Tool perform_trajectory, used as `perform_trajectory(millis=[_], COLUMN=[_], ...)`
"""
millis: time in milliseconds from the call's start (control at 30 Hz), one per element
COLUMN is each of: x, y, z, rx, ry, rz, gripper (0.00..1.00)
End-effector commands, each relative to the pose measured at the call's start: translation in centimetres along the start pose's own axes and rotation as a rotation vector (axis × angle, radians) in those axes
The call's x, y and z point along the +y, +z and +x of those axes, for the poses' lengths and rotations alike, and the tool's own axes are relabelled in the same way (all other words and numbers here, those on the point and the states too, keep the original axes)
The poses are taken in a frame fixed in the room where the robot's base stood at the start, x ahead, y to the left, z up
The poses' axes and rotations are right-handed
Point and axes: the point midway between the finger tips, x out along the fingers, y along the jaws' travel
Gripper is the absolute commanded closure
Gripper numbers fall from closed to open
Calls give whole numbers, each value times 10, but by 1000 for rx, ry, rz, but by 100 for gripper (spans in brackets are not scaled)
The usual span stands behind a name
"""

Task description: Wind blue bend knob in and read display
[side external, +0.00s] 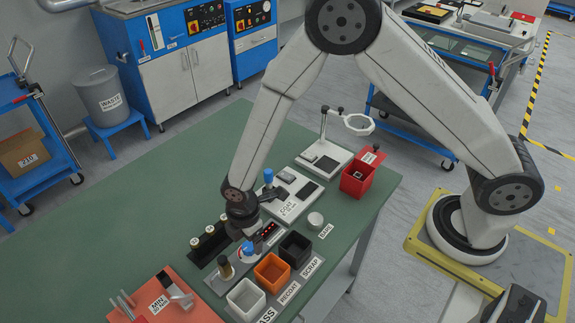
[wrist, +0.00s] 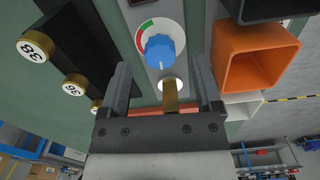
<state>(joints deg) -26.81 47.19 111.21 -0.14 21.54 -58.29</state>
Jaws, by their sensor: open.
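The blue knob (wrist: 160,52) sits on a round white dial with a green and red band, and it also shows in the side external view (side external: 247,248). My gripper (wrist: 159,66) is open, its fingers pointing toward the knob on either side in the picture; I cannot tell whether they touch it. In the side external view my gripper (side external: 250,233) is low over the grey panel. A display (side external: 268,230) with red marks is partly hidden by my gripper and too small to read. A brass-coloured piece (wrist: 170,100) shows between the fingers, below the knob in the picture.
White (side external: 246,297), orange (side external: 272,271) and black (side external: 295,248) bins stand close to the panel's right. A black rack (side external: 210,243) with brass-capped cylinders is on its left. A red box (side external: 357,180) and ring stand (side external: 326,157) are farther back. Green table is clear at left.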

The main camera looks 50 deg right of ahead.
Motion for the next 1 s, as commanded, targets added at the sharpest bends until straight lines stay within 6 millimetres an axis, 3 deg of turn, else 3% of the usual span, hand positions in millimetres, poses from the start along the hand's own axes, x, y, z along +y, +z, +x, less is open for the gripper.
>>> perform_trajectory(millis=[300, 667, 933, 1000], x=[0, 0, 0, 0], y=[0, 0, 0, 0], z=[23, 25, 25, 25], rx=[0, 0, 1, 0], ry=[0, 1, 1, 1], rz=[0, 0, 0, 0], gripper=[18, 18, 100, 100])
